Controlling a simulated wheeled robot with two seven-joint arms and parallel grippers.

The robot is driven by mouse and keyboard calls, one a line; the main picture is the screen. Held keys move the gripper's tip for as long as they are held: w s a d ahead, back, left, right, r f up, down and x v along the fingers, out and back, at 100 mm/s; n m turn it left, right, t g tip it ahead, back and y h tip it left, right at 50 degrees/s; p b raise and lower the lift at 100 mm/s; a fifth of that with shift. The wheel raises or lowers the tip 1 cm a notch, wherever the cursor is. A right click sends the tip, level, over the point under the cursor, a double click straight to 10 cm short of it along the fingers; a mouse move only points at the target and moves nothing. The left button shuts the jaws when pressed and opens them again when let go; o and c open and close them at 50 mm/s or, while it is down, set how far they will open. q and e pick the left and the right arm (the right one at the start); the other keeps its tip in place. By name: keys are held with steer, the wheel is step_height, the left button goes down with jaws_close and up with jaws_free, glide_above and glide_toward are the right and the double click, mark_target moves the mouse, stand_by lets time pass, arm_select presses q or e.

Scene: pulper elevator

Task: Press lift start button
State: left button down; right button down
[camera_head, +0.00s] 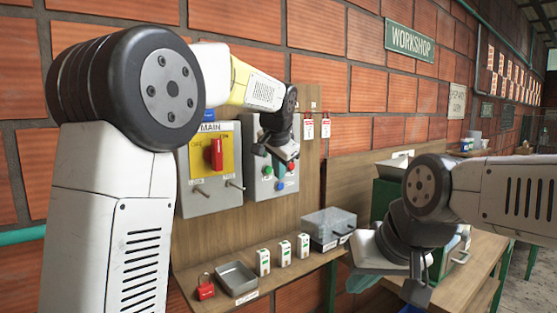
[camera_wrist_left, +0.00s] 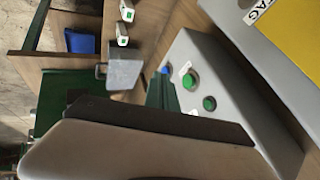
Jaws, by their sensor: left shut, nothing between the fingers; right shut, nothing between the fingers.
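A grey control box (camera_head: 257,188) on the wooden wall board carries green (camera_head: 268,171) and blue (camera_head: 280,186) buttons, plus a red one. In the left wrist view the box shows two green buttons (camera_wrist_left: 190,80) and a blue one (camera_wrist_left: 164,70). I cannot read which button is lift start. My left gripper (camera_head: 290,163) is shut and empty, in front of the upper part of this box. I cannot tell whether it touches a button. My right gripper (camera_head: 416,294) is shut and empty, low at the right, well away from the box.
A MAIN switch box (camera_head: 210,195) with a red knob on yellow is left of the control box. The shelf below holds a red padlock (camera_head: 205,288), a metal tray (camera_head: 237,278), small white units (camera_head: 284,254) and a clear-lidded box (camera_head: 328,225). A wooden table (camera_head: 470,272) stands right.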

mark_target(268, 170)
arm_select(q)
steer(key=shift+w+a+r, duration=0.15)
steer(key=shift+w+a, duration=0.4)
steer(key=shift+w, duration=0.15)
steer(key=shift+w+a+r, duration=0.15)
steer(key=shift+w+a, duration=0.4)
steer(key=shift+w, duration=0.1)
